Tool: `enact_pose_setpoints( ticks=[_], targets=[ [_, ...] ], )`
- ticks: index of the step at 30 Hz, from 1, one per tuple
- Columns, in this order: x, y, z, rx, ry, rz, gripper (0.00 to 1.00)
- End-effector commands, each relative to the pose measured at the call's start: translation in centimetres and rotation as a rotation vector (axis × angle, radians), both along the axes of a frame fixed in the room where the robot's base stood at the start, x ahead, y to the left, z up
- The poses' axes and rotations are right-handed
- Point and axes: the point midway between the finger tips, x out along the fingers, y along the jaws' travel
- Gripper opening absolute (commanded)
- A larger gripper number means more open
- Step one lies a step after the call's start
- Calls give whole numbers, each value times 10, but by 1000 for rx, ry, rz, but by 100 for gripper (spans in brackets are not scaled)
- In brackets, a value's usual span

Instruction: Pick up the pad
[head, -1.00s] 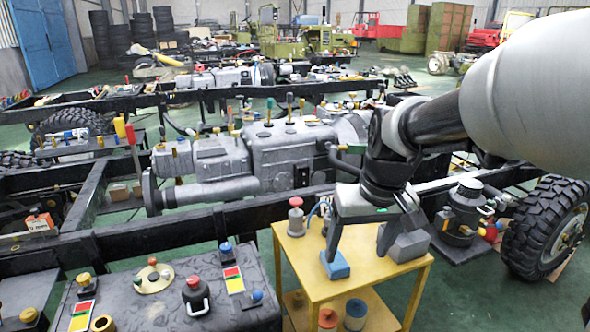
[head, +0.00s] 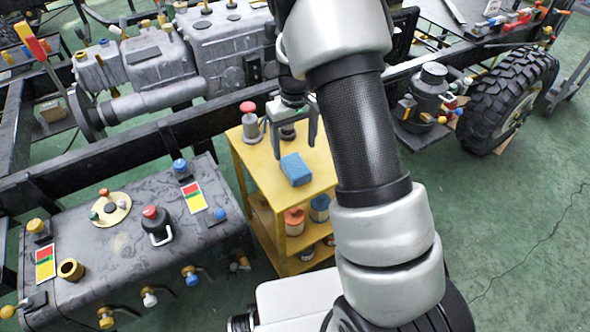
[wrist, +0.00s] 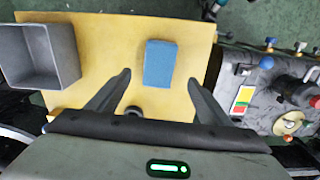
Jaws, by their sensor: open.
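The pad is a blue rectangular block (head: 296,169) lying flat on the yellow cart's top (head: 257,160). In the wrist view the pad (wrist: 160,63) lies ahead of my gripper (wrist: 158,80), roughly centred between its two fingertips and just beyond them. My gripper (head: 294,136) is open and empty above the cart top, and in the head view it is behind the pad. My arm hides the right part of the cart top in the head view.
A grey open box (wrist: 45,55) stands on the cart top left of the pad in the wrist view. A red-knobbed grey container (head: 250,120) stands near the cart's left edge. A dark tank with valves (head: 130,235) is close to the cart.

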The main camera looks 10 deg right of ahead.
Motion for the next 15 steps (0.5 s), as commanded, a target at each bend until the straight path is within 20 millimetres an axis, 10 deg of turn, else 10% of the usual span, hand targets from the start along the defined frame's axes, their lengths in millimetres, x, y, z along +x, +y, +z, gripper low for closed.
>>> enact_pose_setpoints(
  ticks=[15],
  targets=[
    [-2,-2,-54,-1,3,-1,73]
  ],
)
